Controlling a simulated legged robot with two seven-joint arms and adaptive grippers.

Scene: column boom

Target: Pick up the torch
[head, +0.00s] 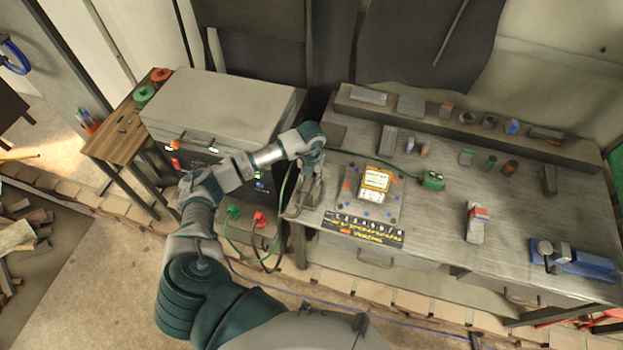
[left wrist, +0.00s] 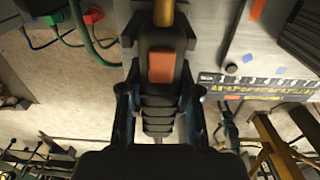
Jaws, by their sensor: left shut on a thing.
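The torch (left wrist: 160,95) fills the middle of the left wrist view. It has a dark ribbed handle, an orange button on its face and a brass-coloured neck at the top edge. My left gripper (left wrist: 160,112) has a finger on each side of the handle and is shut on it. In the head view my left gripper (head: 305,190) is at the left front end of the workbench. There the torch is mostly hidden by the gripper and too small to make out. My right gripper is in neither view.
The metal workbench (head: 440,215) carries a plate with yellow labels (head: 375,180), a black marked strip (head: 362,228), several small blocks and a blue vise (head: 580,262). A grey cabinet (head: 220,105) stands to the left, with green and red cables (head: 240,240) hanging below.

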